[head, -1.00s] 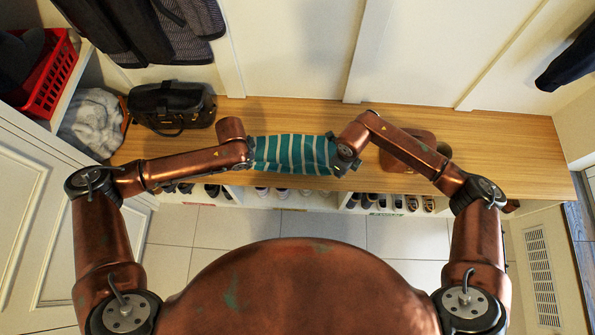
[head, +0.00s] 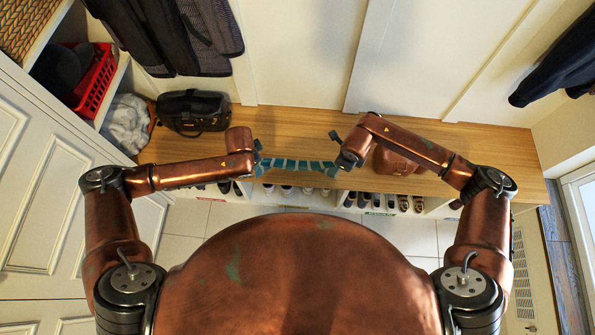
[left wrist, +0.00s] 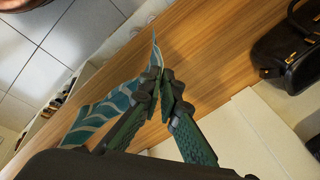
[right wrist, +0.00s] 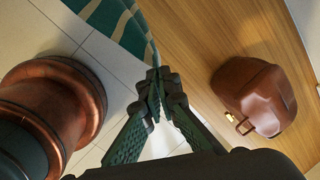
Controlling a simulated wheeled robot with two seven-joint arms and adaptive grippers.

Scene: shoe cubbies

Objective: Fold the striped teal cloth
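The striped teal cloth (head: 298,165) is stretched between my two grippers at the front edge of the wooden bench, seen as a narrow band in the head view. My left gripper (head: 258,160) is shut on one end; in the left wrist view its fingertips (left wrist: 160,88) pinch the cloth (left wrist: 105,108). My right gripper (head: 340,160) is shut on the other end; in the right wrist view its fingertips (right wrist: 156,85) meet at the edge of the cloth (right wrist: 118,22). The cloth's underside and lower edge are mostly hidden.
The wooden bench (head: 300,122) has bare room behind the cloth. A black bag (head: 193,110) stands at its left, and a brown bag (head: 398,160) sits close by my right forearm. Shoes (head: 385,200) fill the cubbies below. A red basket (head: 92,80) is at far left.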

